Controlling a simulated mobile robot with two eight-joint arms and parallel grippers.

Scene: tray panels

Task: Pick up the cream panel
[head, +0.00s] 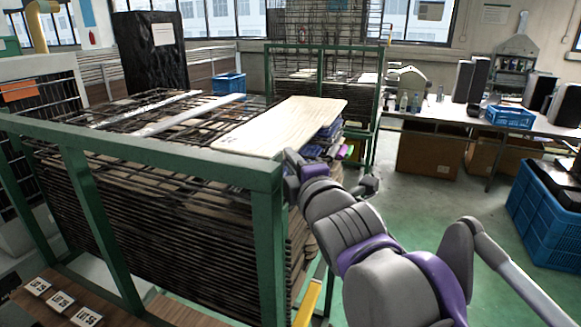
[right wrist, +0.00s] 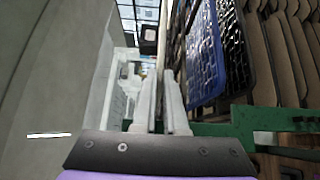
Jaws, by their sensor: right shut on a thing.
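The cream panel (head: 283,127) is a long, thin, pale wood-like board. In the head view it lies about flat at the top of the green-framed rack, at its right end. My right gripper (head: 291,160) is at the panel's near right edge, its fingers partly hidden by the wrist. In the right wrist view the fingers (right wrist: 162,92) are closed on the panel's edge, and the panel (right wrist: 162,42) shows as a thin pale strip beyond them. I cannot tell whether the panel touches the rack. My left gripper is not in view.
The green rack frame (head: 200,163) stands close to my right arm, with stacked wire shelves inside. A blue panel (right wrist: 205,50) and several brown ones sit beside the fingers. A second rack (head: 320,95) stands behind. Green floor is free at right, before a blue crate (head: 540,215).

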